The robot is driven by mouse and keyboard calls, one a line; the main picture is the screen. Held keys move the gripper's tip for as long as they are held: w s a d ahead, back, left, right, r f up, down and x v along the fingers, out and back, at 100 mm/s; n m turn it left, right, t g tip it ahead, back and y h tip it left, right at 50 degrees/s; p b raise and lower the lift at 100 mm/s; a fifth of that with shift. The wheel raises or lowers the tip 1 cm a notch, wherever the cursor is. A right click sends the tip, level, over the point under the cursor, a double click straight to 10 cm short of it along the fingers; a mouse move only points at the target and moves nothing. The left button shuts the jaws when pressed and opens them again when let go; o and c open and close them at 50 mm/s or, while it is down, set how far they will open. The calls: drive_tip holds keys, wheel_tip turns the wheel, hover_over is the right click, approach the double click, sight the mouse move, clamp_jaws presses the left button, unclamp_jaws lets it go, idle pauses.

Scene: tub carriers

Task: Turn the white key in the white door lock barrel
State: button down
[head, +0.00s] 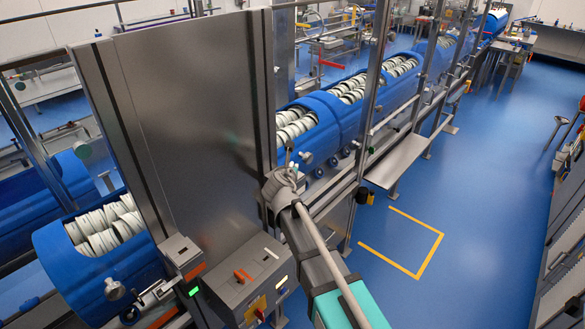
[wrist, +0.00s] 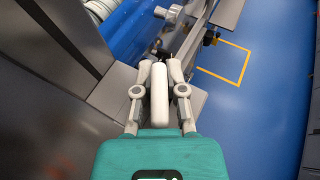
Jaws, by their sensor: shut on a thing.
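My gripper (wrist: 160,68) is shut on a white elongated piece (wrist: 159,95), which appears to be the white key. In the head view my gripper (head: 289,165) is in front of the right edge of the tall grey door panel (head: 200,120), above the control box. Its fingers mostly hide what they hold there. The grey control box (head: 238,293) has an orange handle (head: 243,275) and a small white fitting (head: 270,253) on its sloping top. I cannot tell whether that white fitting is the lock barrel, or whether the key touches any barrel.
Blue tub carriers (head: 322,103) filled with pale discs run along the line behind the metal posts. Another blue tub (head: 60,250) stands at the left. A grey shelf (head: 397,162) juts out on the right. Open blue floor with a yellow marking (head: 429,254) lies to the right.

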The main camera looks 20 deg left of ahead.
drive_tip(key=shift+a+n+g+y, duration=0.15)
drive_tip(key=shift+n+g+y, duration=0.15)
drive_tip(key=shift+n+y, duration=0.95)
drive_tip(key=shift+y, duration=0.35)
drive_tip(key=c, duration=0.6)
unclamp_jaws()
drive_tip(key=shift+c, duration=0.2)
drive_tip(key=shift+m+h, duration=0.55)
drive_tip(key=shift+h, duration=0.25)
